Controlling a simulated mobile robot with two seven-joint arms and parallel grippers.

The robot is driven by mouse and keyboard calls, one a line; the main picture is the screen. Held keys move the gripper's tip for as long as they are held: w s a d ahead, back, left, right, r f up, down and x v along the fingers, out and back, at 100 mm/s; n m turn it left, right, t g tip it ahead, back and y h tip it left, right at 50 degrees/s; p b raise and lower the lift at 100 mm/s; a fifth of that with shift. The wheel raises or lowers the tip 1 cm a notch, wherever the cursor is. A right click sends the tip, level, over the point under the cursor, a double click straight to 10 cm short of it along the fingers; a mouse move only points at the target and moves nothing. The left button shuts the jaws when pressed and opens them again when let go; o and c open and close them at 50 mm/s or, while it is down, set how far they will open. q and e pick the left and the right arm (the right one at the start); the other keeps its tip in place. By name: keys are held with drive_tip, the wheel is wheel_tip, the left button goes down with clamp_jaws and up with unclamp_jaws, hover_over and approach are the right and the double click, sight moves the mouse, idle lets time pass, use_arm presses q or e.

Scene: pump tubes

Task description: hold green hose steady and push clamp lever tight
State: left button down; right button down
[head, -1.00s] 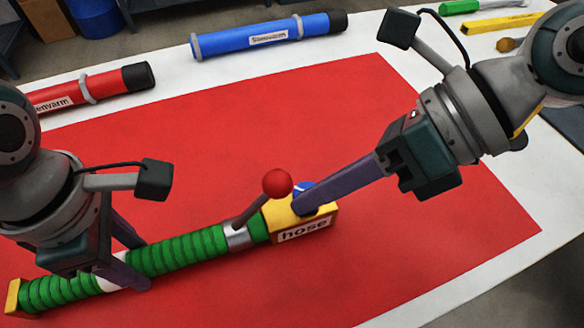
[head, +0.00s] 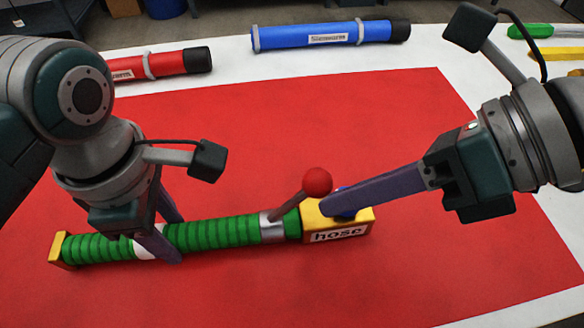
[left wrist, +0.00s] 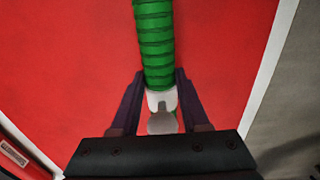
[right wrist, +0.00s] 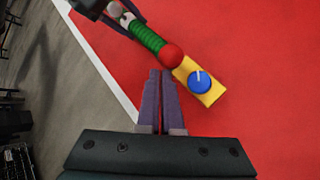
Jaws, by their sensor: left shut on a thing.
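The green ribbed hose (head: 215,234) lies on the red mat with a yellow end at left and a yellow block labelled "hose" (head: 350,222) at right. A silver clamp (head: 272,228) rings it beside the block. Its lever, with a red ball (head: 317,182), leans up and right; the ball also shows in the right wrist view (right wrist: 172,55). My left gripper (head: 174,240) is shut around the hose at its white band (left wrist: 160,100). My right gripper (right wrist: 160,72) is shut and empty, its fingertips near the ball and over the block. It partly hides the blue knob (right wrist: 200,82) in the head view.
A red tube (head: 170,64) and a blue tube (head: 300,36) lie on the white table border behind the red mat (head: 400,120). Green and yellow tools (head: 550,55) are at the far right. The mat behind and in front of the hose is clear.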

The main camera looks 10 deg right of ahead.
drive_tip(key=a+r, duration=0.2)
drive_tip(key=a, duration=0.4)
drive_tip(key=shift+r, duration=0.4)
drive_tip(key=shift+w+r, duration=0.1)
drive_tip(key=shift+d+r, duration=0.1)
drive_tip(key=shift+r, duration=0.55)
drive_tip(key=v, duration=1.2)
drive_tip(key=shift+f, duration=0.1)
